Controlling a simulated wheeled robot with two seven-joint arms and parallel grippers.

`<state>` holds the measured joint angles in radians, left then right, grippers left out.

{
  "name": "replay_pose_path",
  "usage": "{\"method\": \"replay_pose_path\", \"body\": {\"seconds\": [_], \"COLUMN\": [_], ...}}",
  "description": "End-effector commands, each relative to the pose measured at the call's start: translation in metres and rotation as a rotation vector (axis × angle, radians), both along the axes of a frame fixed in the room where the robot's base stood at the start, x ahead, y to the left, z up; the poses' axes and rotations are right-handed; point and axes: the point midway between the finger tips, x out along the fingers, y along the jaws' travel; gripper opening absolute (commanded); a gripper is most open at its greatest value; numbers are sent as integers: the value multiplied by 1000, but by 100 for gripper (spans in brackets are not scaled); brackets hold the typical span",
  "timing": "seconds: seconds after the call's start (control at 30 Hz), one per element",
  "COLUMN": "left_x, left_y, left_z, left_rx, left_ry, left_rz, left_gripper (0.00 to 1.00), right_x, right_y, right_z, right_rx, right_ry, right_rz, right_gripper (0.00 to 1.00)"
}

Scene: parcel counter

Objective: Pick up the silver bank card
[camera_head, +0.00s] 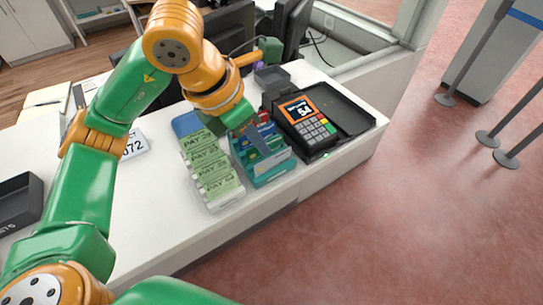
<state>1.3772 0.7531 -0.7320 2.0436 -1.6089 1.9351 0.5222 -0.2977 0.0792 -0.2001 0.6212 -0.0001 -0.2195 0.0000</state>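My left arm reaches in from the left, with its wrist over the counter. My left gripper (256,138) points down at the teal card holder (270,178), which stands near the counter's front edge. Several cards, with red, blue and green ones among them, stand in the holder. A grey, slanting shape shows at the gripper's tip; I cannot tell finger from silver card there. The wrist and gripper hide part of the holder, and I cannot tell whether the fingers are open or shut. My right gripper is not in view.
A clear rack of green "PAY" slips (213,178) stands just left of the holder. A card terminal (307,122) with an orange screen and a dark tray (345,108) are to its right. Dark monitors stand behind.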

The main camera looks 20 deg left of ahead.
Motion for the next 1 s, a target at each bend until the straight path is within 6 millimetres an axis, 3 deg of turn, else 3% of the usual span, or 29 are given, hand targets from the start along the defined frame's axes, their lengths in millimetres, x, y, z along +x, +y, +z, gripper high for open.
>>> {"method": "replay_pose_path", "body": {"seconds": [0.17,0.33,0.53,0.6,1.0], "left_x": [12,20,20,20,20], "left_y": [-9,-15,-16,-16,-16], "left_z": [-26,-49,-51,-51,-51], "left_rx": [-2,-3,-5,-5,-5], "left_ry": [10,5,2,2,3], "left_rz": [-5,-7,-9,-9,-9], "left_gripper": [18,18,18,0,0], "right_x": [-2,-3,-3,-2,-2], "right_y": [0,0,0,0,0], "right_z": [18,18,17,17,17], "right_rx": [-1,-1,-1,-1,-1], "right_ry": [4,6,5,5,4], "right_rz": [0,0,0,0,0], "right_gripper": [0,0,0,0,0]}}
